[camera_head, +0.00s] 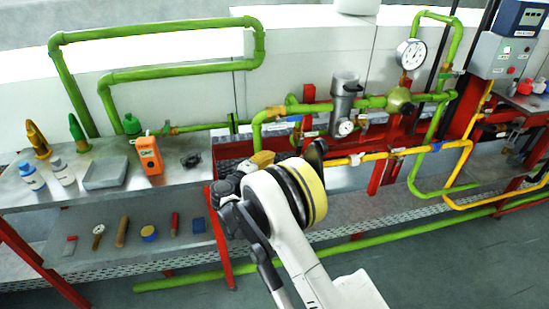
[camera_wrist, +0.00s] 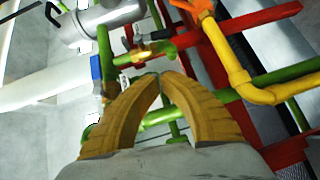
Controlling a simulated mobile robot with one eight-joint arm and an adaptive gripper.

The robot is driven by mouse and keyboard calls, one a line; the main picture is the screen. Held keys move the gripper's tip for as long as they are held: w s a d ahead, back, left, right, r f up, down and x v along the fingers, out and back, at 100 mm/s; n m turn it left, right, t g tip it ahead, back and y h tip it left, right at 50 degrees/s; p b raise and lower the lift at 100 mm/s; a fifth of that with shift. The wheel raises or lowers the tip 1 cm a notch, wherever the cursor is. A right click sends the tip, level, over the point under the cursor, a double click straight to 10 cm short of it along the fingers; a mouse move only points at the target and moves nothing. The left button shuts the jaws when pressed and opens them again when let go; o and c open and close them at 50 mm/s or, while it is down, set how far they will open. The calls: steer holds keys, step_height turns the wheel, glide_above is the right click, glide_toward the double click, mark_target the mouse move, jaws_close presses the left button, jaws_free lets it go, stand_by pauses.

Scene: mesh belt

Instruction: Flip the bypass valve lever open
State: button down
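In the wrist view my gripper (camera_wrist: 161,75) has its two ribbed yellow-brown fingers curved together, tips nearly touching, with nothing visible between them. Beyond the tips, green pipes (camera_wrist: 227,101) carry a brass valve fitting (camera_wrist: 150,52). A blue part that could be a handle (camera_wrist: 96,68) shows left of the tips, apart from them. An orange handle-like part (camera_wrist: 198,8) sits atop the yellow pipe (camera_wrist: 238,72). I cannot tell which of these is the bypass valve lever. In the head view my wrist largely hides my gripper and the piping behind it.
In the head view a gauge (camera_head: 410,54), a grey canister (camera_head: 345,100) and red frames (camera_head: 388,165) crowd the pipework to the right. A steel shelf on the left holds bottles (camera_head: 62,172), an orange box (camera_head: 149,156) and a grey tray (camera_head: 105,171). The floor in front is clear.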

mark_target(300, 146)
steer(key=w+d+f+b, duration=0.1)
steer(key=w+d+b, duration=0.3)
steer(key=w+d, duration=0.3)
steer(key=shift+w+d+f, duration=0.2)
steer(key=shift+w+d, duration=0.1)
steer(key=shift+w, duration=0.1)
steer(key=shift+w+d+f, duration=0.2)
steer(key=shift+d+f, duration=0.15)
steer(key=shift+d, duration=0.25)
